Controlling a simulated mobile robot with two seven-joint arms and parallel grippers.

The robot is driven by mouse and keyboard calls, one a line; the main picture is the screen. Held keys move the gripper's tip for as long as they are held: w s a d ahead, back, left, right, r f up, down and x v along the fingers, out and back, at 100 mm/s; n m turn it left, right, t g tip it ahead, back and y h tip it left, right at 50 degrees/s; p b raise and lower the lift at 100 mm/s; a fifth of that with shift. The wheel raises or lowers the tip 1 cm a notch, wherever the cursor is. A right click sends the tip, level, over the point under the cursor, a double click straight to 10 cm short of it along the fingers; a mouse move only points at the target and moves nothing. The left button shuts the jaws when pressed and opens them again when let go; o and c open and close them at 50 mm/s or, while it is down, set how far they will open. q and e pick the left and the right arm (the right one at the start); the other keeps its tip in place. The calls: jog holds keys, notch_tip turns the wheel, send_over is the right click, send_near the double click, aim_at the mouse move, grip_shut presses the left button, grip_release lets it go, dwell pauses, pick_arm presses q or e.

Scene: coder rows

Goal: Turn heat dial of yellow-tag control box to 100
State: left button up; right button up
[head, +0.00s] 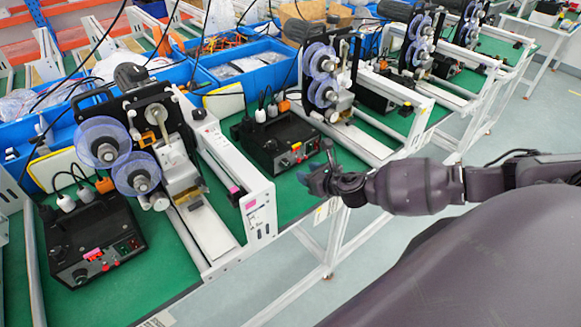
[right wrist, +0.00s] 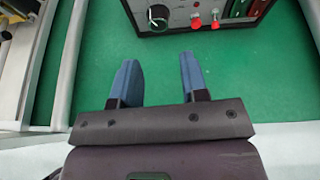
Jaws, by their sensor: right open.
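The yellow-tag control box (head: 275,140) is black and sits on the green bench top in the middle of the head view. Its small yellow tag (head: 296,147) shows on the front. In the right wrist view, the front of a control box (right wrist: 190,26) is at the top, with a round dial (right wrist: 158,17) at its left side; the dial's number marks are too small to read. My right gripper (head: 316,166) is in front of the box, apart from it. Its blue fingers (right wrist: 160,76) are open and empty, pointing toward the dial. My left gripper is not in view.
A second control box with a pink tag (head: 92,252) stands at the left. A white machine frame (head: 235,170) with reels separates the two boxes. Another machine (head: 325,80) stands behind right. Blue bins (head: 240,75) line the back. Bare green bench lies before the dial.

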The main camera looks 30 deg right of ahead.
aim_at(287, 166)
jog(key=x, duration=0.8)
jog(key=shift+w+a+f+b, duration=0.1)
jog(key=shift+w+b, duration=0.2)
jog(key=shift+c, duration=0.2)
jog(key=c, duration=0.6)
jog(key=shift+f+m+y+b, duration=0.1)
jog(key=shift+m+y+b, duration=0.4)
jog(key=shift+m, duration=0.1)
jog(key=o, duration=0.6)
jog(key=shift+o, duration=0.2)
jog(key=v, duration=1.1)
jog(key=shift+p, duration=0.3)
